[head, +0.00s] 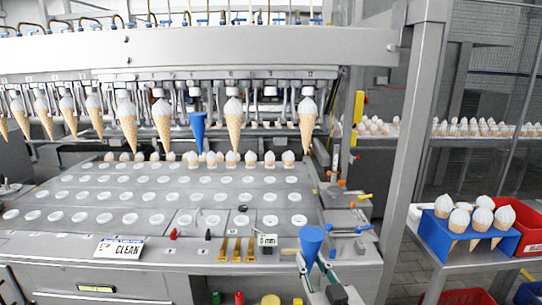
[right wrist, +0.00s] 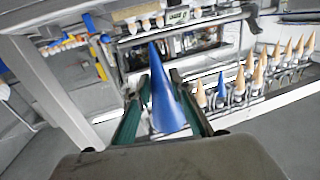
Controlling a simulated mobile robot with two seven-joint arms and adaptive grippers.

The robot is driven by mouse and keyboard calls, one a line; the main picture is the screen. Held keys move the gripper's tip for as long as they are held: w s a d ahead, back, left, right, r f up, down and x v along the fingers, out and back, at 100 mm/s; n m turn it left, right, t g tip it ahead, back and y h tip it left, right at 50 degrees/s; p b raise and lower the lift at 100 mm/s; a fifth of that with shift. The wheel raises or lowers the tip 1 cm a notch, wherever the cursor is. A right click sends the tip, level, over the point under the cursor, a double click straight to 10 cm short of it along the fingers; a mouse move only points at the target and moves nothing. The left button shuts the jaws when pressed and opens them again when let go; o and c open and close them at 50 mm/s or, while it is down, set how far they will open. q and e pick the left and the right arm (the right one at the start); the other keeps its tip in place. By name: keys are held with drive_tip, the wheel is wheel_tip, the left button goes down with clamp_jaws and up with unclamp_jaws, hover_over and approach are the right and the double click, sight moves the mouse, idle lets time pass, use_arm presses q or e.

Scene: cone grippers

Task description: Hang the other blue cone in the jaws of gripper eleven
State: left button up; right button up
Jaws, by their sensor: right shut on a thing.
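A blue cone (head: 311,243) is held point down in my right gripper (head: 316,266), low at the front right of the machine. In the right wrist view the same blue cone (right wrist: 166,105) stands between the two green-lined fingers. Another blue cone (head: 198,131) hangs in the overhead row of machine grippers, among wafer cones with white tops. The hanging place (head: 270,108) between the two rightmost wafer cones shows no cone in the front row. I cannot read any gripper numbers. My left gripper is not in view.
A steel plate (head: 150,182) with rows of round holes lies below the hanging cones. Clamps with coloured handles (head: 350,228) line its right side. A blue holder (head: 434,236) with several cones and a red crate (head: 508,228) stand beyond the upright post (head: 410,140).

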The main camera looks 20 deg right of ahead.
drive_tip(key=w+a+r, duration=0.1)
drive_tip(key=w+r, duration=0.9)
drive_tip(key=shift+a+m+h, duration=0.25)
drive_tip(key=shift+m+h, duration=0.05)
drive_tip(key=w+a+r, duration=0.1)
drive_tip(key=w+r, duration=0.1)
drive_tip(key=r, duration=0.2)
drive_tip(key=w+a+r, duration=0.1)
drive_tip(key=w+r, duration=0.1)
drive_tip(key=r, duration=0.3)
drive_tip(key=w+a+r, duration=0.1)
drive_tip(key=w+r, duration=0.1)
drive_tip(key=r, duration=0.2)
drive_tip(key=shift+a+r, duration=0.3)
drive_tip(key=w+d, duration=0.1)
drive_tip(key=w, duration=0.5)
drive_tip(key=shift+d, duration=0.4)
drive_tip(key=shift+w, duration=0.25)
drive_tip(key=shift+w+d, duration=0.25)
drive_tip(key=shift+w, duration=0.5)
drive_tip(key=shift+w+d, duration=0.25)
drive_tip(key=shift+w, duration=0.5)
drive_tip(key=shift+w, duration=0.15)
